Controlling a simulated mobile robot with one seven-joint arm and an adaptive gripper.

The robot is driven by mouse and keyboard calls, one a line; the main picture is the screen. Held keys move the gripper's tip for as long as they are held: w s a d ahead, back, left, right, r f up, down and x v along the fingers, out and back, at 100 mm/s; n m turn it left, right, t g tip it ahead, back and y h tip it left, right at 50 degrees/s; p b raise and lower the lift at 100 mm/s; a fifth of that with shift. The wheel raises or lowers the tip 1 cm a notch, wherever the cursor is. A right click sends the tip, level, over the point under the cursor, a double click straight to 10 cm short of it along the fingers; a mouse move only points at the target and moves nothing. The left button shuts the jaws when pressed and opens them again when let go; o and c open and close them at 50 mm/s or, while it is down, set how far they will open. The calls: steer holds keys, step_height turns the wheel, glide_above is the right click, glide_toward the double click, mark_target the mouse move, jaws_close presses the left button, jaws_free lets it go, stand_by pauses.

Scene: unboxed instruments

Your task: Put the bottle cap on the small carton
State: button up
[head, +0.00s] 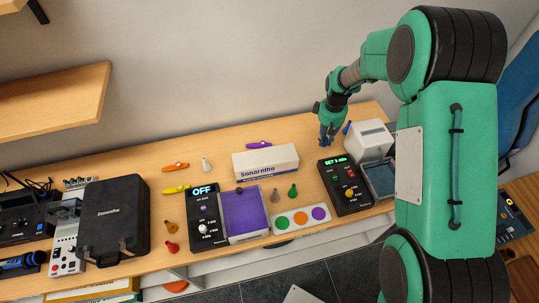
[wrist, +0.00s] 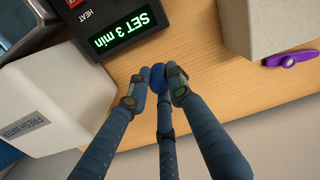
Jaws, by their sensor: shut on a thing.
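My gripper (head: 327,134) is at the back right of the bench, pointing down. In the wrist view its three dark blue fingers (wrist: 158,80) close around a small, rounded blue thing (wrist: 158,73), which looks like the bottle cap. The fingers hide much of it, and I cannot tell whether it touches the bench. A white carton labelled Sonarelho (head: 265,163) lies left of my gripper in the head view and appears to be the small carton. Its grey-looking side shows at the upper right of the wrist view (wrist: 268,25).
A black heater (head: 345,187) reading SET 3 min stands just in front of my gripper. A white Fresh Water box (head: 368,139) stands to its right. A purple clip-like piece (head: 259,145) lies behind the carton. Bare wood separates gripper and carton.

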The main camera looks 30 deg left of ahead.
step_height(320, 180, up, 12)
steer(key=s+a+n, duration=0.1)
steer(key=s+a, duration=0.2)
steer(key=s, duration=1.2)
steer(key=s+a, duration=0.3)
steer(key=s, duration=1.1)
steer(key=shift+s+f, duration=0.2)
steer(key=shift+f, duration=2.5)
steer(key=p, duration=0.2)
glide_above(265, 157)
steer(key=shift+w+a+f, duration=0.1)
steer(key=shift+f, duration=0.65)
steer(key=shift+f, duration=1.75)
steer(key=shift+f, duration=0.2)
